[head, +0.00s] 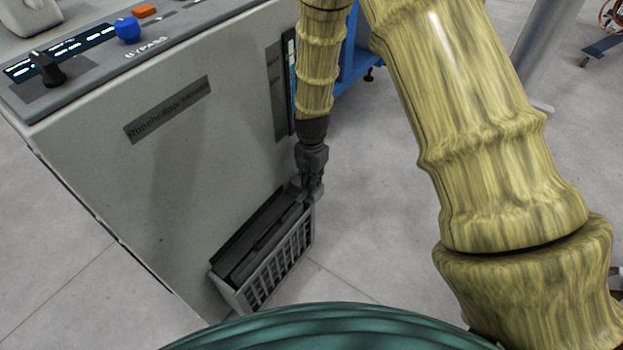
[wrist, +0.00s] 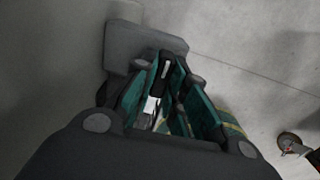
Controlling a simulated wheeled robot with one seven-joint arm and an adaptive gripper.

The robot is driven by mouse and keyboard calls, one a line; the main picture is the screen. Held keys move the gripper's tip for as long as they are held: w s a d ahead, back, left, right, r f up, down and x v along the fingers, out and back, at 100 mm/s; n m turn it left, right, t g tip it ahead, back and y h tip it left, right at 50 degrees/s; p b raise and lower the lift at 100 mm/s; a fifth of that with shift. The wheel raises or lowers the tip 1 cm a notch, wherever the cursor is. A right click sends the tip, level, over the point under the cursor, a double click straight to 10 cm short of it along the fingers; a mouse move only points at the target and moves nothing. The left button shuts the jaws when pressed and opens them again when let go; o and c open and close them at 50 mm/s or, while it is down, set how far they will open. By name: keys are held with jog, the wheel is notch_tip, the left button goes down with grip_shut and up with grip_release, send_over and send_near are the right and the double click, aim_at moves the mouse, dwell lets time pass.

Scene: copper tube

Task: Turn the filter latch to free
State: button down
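My gripper (head: 314,186) points down at the upper right end of the slatted filter housing (head: 284,262), low on the machine's side. In the wrist view, my teal gripper fingers (wrist: 164,75) stand on both sides of a slim black piece with a white line, which looks like the filter latch (wrist: 165,67). It lies between the fingertips. I cannot tell whether they press on it or only stand around it. A grey plate (wrist: 147,36) lies just beyond the fingertips. In the head view, the latch is hidden by my gripper.
The grey machine cabinet (head: 150,185) stands close on the left. Its top panel has a black knob (head: 47,68), a blue knob (head: 127,29) and an orange button (head: 144,11). A blue frame (head: 357,55) stands behind my arm. Open floor (head: 375,190) lies right of the housing.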

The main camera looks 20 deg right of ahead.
jog(key=shift+r+p, duration=0.15)
jog(key=shift+p, duration=0.25)
jog(key=shift+s+n+p, duration=0.1)
jog(key=shift+n+p, duration=0.3)
jog(key=shift+r+n+p, duration=0.1)
jog(key=shift+n+p, duration=0.6)
jog(key=shift+p, duration=0.45)
jog(key=shift+d+n+p, duration=0.1)
jog(key=shift+n+p, duration=0.7)
jog(key=shift+p, duration=0.25)
jog(key=shift+f+n+p, duration=0.2)
jog(key=shift+n+p, duration=0.1)
jog(key=shift+n, duration=0.1)
jog(key=c, duration=1.4)
grip_release()
jog(key=shift+c, duration=0.2)
